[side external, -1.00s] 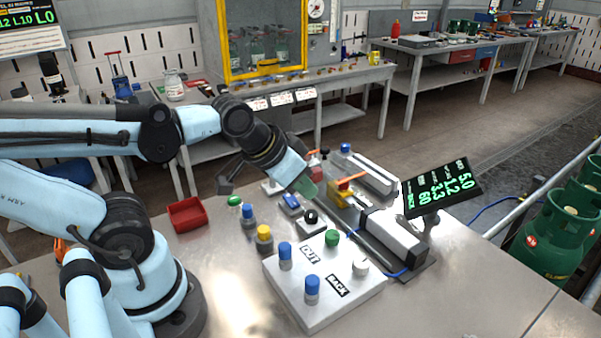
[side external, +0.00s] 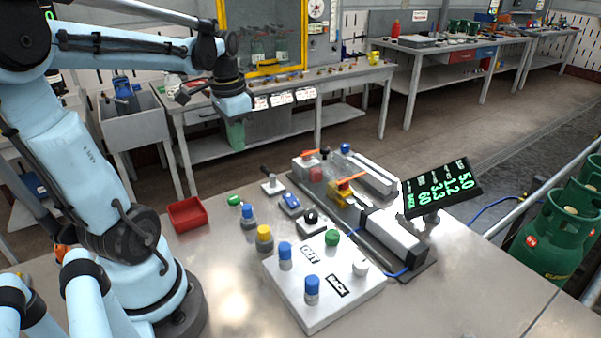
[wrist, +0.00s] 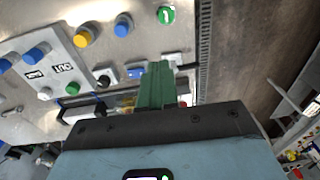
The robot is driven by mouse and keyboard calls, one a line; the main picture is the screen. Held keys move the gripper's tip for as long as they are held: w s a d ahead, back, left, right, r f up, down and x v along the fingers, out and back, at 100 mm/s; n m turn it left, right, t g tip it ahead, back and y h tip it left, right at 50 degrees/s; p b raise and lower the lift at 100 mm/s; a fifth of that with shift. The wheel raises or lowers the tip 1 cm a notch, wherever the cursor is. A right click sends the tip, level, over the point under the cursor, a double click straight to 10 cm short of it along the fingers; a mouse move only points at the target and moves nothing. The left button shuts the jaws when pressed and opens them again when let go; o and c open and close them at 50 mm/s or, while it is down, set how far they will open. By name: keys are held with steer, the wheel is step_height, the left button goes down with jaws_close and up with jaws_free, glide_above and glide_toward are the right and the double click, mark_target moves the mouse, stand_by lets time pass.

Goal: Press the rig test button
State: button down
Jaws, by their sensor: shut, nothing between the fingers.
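My gripper (side external: 235,135) is shut and empty, raised well above the steel bench. Its green fingers (wrist: 156,88) point down in the wrist view. No label for the rig test shows, so I cannot tell which button it is. The white control box (side external: 325,312) carries a green button (side external: 332,237), a white knob (side external: 360,267) and two blue buttons (side external: 285,252), with OUT and BACK labels. Beside it stand a yellow button (side external: 264,233), a blue button (side external: 248,211), a black knob (side external: 311,216) and a small green button (side external: 234,200). My gripper touches none of them.
The rig (side external: 395,235) with orange-handled valves lies behind the control box. A display screen (side external: 440,188) stands on its right. A red tray (side external: 187,214) sits on the bench's left. Green gas cylinders (side external: 558,232) stand at the right behind a rail. The bench front is clear.

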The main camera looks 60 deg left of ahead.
mark_target(234, 198)
steer(key=s+a, duration=0.1)
steer(key=a, duration=0.1)
steer(key=shift+s+a+r+g+h, duration=0.1)
steer(key=shift+s+a+g+h, duration=0.2)
steer(key=shift+s+a+g, duration=0.1)
step_height(234, 198, down, 14)
stand_by(0.9)
